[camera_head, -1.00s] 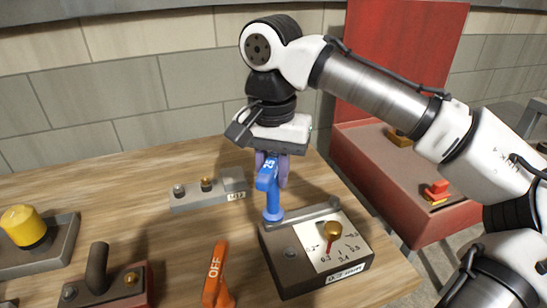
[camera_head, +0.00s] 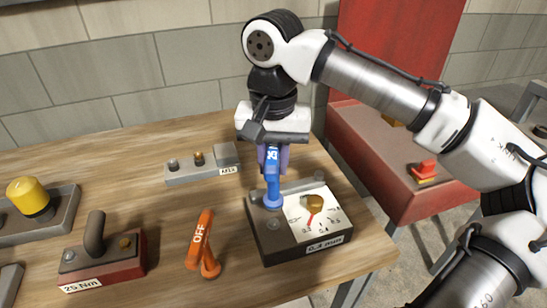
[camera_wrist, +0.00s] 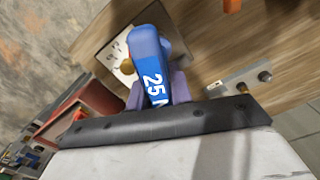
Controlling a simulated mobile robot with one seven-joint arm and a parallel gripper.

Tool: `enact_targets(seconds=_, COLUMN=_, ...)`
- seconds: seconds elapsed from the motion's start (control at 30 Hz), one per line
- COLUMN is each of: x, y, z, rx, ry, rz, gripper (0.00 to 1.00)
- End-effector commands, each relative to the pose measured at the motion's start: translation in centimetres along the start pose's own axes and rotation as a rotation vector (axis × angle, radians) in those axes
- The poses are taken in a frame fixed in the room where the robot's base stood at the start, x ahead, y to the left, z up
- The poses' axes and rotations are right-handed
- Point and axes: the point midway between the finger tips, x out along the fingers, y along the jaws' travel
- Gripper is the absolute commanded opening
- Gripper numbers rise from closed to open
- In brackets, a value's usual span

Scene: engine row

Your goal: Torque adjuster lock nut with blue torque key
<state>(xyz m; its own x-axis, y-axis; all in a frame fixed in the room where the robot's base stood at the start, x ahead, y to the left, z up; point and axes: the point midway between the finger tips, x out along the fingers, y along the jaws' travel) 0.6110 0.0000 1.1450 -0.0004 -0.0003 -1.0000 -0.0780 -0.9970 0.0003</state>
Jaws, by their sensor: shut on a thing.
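The blue torque key (camera_head: 272,163) is upright in my gripper (camera_head: 272,148), its handle between the purple finger pads. Its round blue foot (camera_head: 273,201) is at the back-left part of the dark adjuster box (camera_head: 268,242), over the arm at the back of the dial. The lock nut cannot be made out; the foot may hide it. The box has a white dial with a brass knob (camera_head: 314,202), a red pointer and a "0.4 mm" label. In the wrist view the key (camera_wrist: 152,65) shows "25" and hides part of the dial.
A red "25 Nm" block (camera_head: 130,265) and a yellow-capped unit (camera_head: 30,198) are farther left. A red bench (camera_head: 385,160) stands right, past the table edge.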

Motion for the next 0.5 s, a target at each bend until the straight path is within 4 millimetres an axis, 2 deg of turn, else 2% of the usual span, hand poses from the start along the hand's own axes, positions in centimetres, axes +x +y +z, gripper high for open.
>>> enact_targets(seconds=0.17, x=-0.4, y=-0.1, z=0.0, rx=-0.002, ry=0.000, rz=-0.003, gripper=0.00)
enact_targets(seconds=0.5, x=2.2, y=0.0, z=0.0, rx=-0.001, ry=0.001, rz=-0.001, gripper=0.00)
